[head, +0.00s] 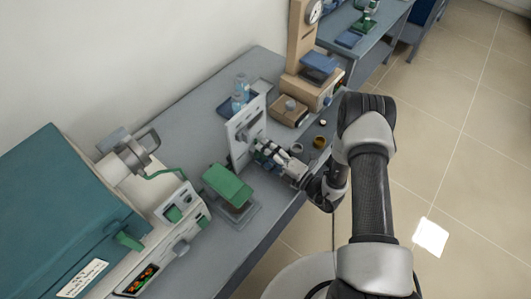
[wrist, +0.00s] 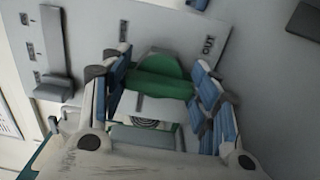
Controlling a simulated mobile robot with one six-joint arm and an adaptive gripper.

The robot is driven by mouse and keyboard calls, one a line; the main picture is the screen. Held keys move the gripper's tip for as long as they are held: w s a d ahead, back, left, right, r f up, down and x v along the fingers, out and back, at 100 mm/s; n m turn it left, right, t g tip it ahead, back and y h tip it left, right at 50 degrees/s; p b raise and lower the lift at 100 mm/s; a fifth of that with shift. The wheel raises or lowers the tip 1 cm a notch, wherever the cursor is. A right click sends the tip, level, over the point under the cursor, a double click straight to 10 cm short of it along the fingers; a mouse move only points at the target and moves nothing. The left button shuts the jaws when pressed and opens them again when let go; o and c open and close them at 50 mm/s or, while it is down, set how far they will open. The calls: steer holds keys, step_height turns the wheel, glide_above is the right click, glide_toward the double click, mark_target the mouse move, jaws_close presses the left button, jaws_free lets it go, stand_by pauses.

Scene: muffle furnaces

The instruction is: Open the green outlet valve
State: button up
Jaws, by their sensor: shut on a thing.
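The green outlet valve (wrist: 160,78) is a round green knob with a raised grip bar, on a light grey panel marked "OUT". In the wrist view it lies between the blue-padded fingers of my gripper (wrist: 163,90), which is shut on it. In the head view my gripper (head: 262,148) reaches from the right to the front of the upright white panel (head: 244,130). There the fingers mostly hide the valve.
A teal furnace (head: 60,215) with a control front stands at the left. A green-topped block (head: 228,183) sits just left of my gripper. A beige stand with a gauge (head: 303,40) and small round pots (head: 320,142) are to the right. The bench's front edge is close below.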

steer(key=o, duration=1.1)
steer(key=v, duration=1.2)
